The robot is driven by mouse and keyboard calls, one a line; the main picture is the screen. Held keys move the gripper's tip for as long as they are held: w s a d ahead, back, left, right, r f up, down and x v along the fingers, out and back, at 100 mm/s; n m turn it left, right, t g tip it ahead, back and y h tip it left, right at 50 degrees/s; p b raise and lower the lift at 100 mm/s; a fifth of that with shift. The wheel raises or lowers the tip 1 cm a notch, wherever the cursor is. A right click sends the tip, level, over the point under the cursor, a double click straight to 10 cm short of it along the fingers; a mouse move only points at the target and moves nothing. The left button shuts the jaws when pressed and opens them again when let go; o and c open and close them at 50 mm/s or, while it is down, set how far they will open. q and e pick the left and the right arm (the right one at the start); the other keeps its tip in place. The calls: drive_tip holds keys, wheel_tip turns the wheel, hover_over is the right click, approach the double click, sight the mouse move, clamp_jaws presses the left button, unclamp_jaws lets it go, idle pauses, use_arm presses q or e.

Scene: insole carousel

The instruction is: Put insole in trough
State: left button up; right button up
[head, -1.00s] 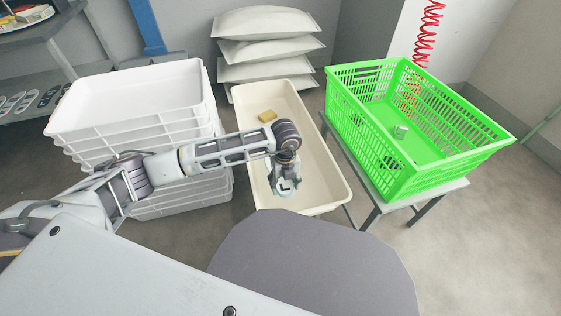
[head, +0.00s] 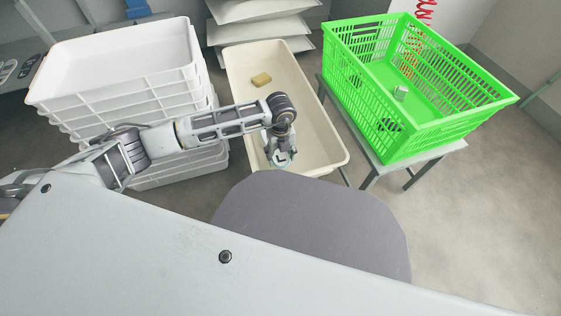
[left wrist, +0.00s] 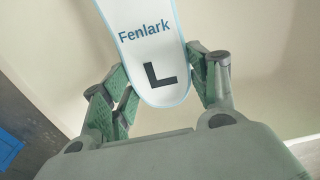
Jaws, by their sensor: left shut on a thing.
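A white insole marked "Fenlark" with a black L shows in the left wrist view (left wrist: 150,40), its rounded end between my fingers. In the head view only a small end of the insole (head: 281,158) shows below my left gripper (head: 281,150). My left gripper (left wrist: 160,75) is shut on the insole by its two sides. In the head view it hangs over the near part of the long cream trough (head: 318,125); its exact height cannot be told. My right gripper is in no view.
A yellow block (head: 262,79) lies in the trough. Bare trough floor surrounds my gripper.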

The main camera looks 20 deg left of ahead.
sight(281, 158)
use_arm(q)
wheel_tip(281, 158, down, 4)
drive_tip(key=shift+r+b, duration=0.2)
drive_tip(key=shift+b, duration=0.65)
drive_tip(key=shift+f, duration=0.65)
drive_tip(key=o, duration=1)
drive_tip(key=shift+r, duration=0.2)
